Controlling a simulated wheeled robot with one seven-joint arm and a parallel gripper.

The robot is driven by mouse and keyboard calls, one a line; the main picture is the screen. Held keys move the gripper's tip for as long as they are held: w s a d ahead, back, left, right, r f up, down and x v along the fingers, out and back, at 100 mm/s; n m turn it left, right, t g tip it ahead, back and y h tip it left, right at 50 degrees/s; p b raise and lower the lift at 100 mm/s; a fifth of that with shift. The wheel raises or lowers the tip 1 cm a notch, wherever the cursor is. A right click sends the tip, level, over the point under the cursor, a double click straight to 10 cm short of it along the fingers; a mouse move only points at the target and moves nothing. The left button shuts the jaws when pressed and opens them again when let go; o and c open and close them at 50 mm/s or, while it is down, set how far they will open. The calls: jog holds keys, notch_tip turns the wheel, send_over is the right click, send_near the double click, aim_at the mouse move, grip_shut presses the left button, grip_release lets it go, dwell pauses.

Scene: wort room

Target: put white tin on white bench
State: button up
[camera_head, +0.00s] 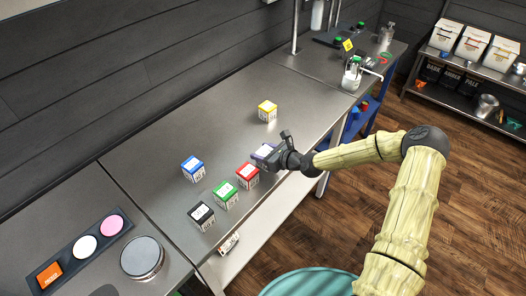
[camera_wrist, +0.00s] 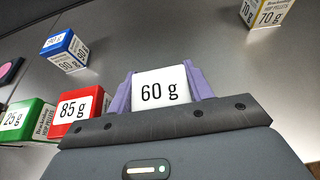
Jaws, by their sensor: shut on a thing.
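The white tin (camera_wrist: 162,88), labelled 60 g, is between the purple fingers of my gripper (camera_wrist: 165,92) in the wrist view. My gripper (camera_head: 268,155) is shut on it. In the head view the tin is mostly hidden by the gripper, just right of a red box (camera_head: 247,176). I cannot tell whether it touches the surface below. That surface is a grey metal bench (camera_head: 225,125); no bench top in view looks clearly white.
Green (camera_head: 226,195), black (camera_head: 202,216) and blue (camera_head: 193,168) boxes stand left of the gripper; a yellow box (camera_head: 267,111) stands behind. A dark tray (camera_head: 80,250) and a round metal lid (camera_head: 142,258) are at lower left. The bench middle is clear.

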jog(key=shift+f, duration=0.1)
jog(key=shift+f, duration=0.1)
jog(key=o, duration=1)
jog(key=shift+o, duration=0.2)
jog(key=shift+r, duration=0.25)
jog(key=shift+s+d, duration=0.2)
jog(key=shift+d, duration=0.15)
jog(key=b+v, duration=0.2)
jog(key=v, duration=0.9)
jog(key=shift+s+b, duration=0.15)
jog(key=shift+b, duration=0.25)
